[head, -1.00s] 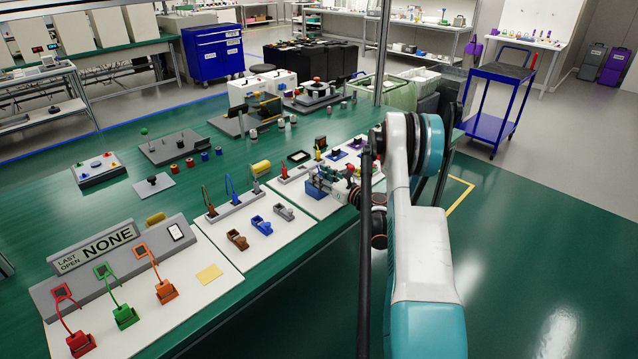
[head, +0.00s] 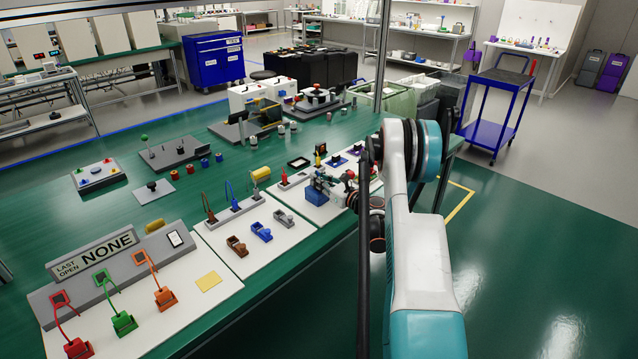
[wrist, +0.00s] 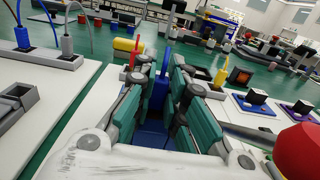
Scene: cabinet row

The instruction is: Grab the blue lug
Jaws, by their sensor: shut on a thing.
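The blue lug (wrist: 157,95) stands upright between the two teal finger pads of my gripper (wrist: 153,112) in the wrist view, with a thin blue stem rising above it. The jaws are shut on it, and the pads hide its sides. A blue surface shows low between the pads. In the head view my gripper (head: 324,186) is over the white board at the right part of the bench, and a blue patch of the lug (head: 316,196) shows beside the fingers. A red lug (wrist: 125,72) stands just left of the gripper, and a yellow lug (wrist: 220,78) stands to the right.
Left of the gripper, a white board (head: 262,262) bears brown, blue and grey blocks. A sign reading NONE (head: 107,246) stands behind red, green and orange lugs. Small coloured-base pieces (wrist: 254,102) and a large red round thing (wrist: 299,150) lie right in the wrist view.

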